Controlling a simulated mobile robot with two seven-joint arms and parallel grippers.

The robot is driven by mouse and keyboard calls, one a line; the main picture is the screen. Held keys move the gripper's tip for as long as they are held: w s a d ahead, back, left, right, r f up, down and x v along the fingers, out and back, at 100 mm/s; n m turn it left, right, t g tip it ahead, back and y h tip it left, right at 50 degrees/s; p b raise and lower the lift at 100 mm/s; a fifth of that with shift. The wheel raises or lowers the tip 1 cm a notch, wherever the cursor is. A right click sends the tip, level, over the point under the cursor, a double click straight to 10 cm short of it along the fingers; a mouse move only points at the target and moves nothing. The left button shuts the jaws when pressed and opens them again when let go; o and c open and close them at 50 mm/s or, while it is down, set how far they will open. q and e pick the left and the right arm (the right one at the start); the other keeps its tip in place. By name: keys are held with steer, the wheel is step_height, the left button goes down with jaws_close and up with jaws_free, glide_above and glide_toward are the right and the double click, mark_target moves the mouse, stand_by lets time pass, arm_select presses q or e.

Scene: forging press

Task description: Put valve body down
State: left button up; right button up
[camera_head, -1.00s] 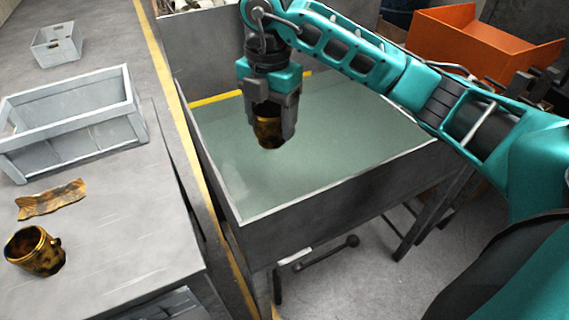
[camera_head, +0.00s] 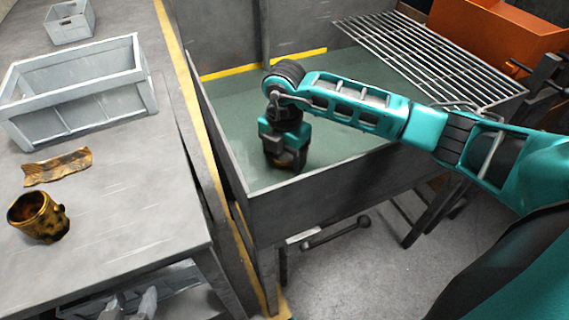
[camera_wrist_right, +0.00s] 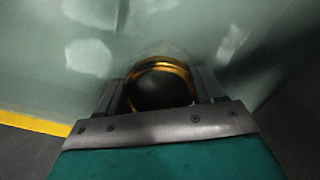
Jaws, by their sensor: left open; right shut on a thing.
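My right gripper (camera_head: 286,160) is low inside the grey tank (camera_head: 330,185), pointing down at the greenish surface. It is shut on a valve body; in the right wrist view the golden rim and dark hollow of the valve body (camera_wrist_right: 160,85) show between the two fingers. In the head view the valve body is mostly hidden by the gripper; I cannot tell whether it touches the tank floor. My left gripper (camera_head: 130,304) shows only as grey fingertips, apart, at the bottom edge below the table, away from the tank.
A second brown-gold valve body (camera_head: 38,217) and a crumpled brown piece (camera_head: 57,167) lie on the grey table (camera_head: 130,210). A grey crate (camera_head: 80,95) and a smaller one (camera_head: 70,22) stand behind. A metal grate (camera_head: 430,60) covers the tank's far right; an orange bin (camera_head: 500,38) stands beyond.

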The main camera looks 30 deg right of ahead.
steer(key=shift+f, duration=0.75)
steer(key=shift+f, duration=0.15)
steer(key=o, duration=1.3)
steer(key=shift+o, duration=0.2)
